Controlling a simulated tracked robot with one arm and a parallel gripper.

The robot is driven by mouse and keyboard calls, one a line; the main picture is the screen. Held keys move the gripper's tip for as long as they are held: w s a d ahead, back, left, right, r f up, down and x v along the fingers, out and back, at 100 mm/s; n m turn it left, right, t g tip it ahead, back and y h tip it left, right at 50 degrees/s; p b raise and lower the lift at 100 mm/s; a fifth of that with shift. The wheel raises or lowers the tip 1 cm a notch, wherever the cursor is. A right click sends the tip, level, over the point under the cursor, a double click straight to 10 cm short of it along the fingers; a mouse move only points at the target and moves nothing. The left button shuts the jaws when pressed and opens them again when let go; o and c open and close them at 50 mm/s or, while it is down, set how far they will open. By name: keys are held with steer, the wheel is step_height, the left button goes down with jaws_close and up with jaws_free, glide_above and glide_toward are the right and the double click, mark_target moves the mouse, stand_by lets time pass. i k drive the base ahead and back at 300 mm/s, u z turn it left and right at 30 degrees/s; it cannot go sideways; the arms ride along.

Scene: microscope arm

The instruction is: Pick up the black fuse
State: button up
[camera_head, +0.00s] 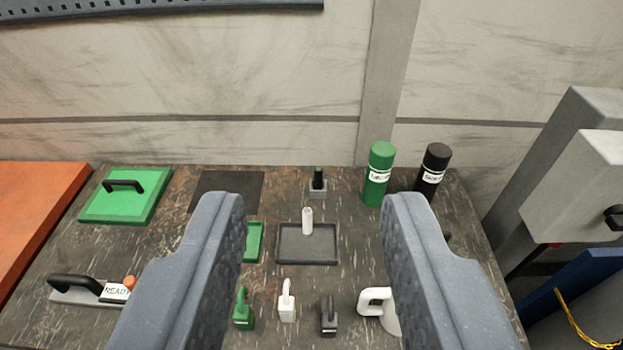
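A black cylinder (433,170) with a white label stands upright at the back right of the table; its label is too small to read, and it looks like the black fuse. A small dark handled piece (329,318) stands at the front middle. My gripper (313,205) is open and empty, its two grey fingers wide apart in the foreground. The black cylinder lies beyond and to the right of the right fingertip, apart from it.
A green labelled cylinder (379,175) stands just left of the black one. Between the fingers are a dark tray (307,256) with a white piece, a small stand (318,190), and green and white handled pieces. A green lidded plate (126,194) lies left. The wall is behind.

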mark_target(318, 170)
steer(key=i, duration=0.95)
steer(key=z, duration=0.05)
